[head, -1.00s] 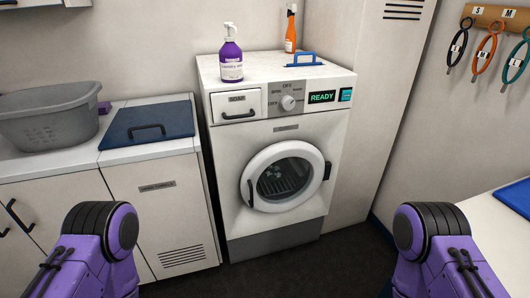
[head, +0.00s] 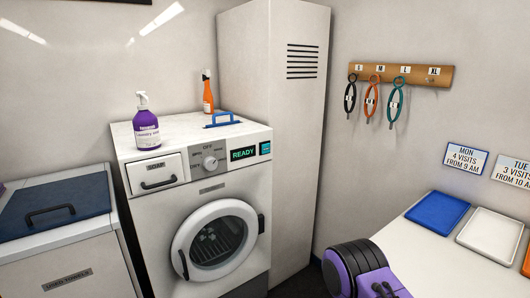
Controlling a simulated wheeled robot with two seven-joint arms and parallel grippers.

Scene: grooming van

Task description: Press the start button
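The start button (head: 265,148) looks like a small teal square on the washer's top right panel, beside the display (head: 244,153) that reads READY. The white washing machine (head: 240,190) stands left of centre with its round door (head: 214,240) shut. A dial (head: 210,162) and a drawer marked SOAP (head: 158,172) are on the same panel. Part of my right arm shows at the lower right, away from the washer, but its gripper is out of view. My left gripper is also out of view.
A table with a blue tray (head: 437,212) and a white tray (head: 489,236) is at right.

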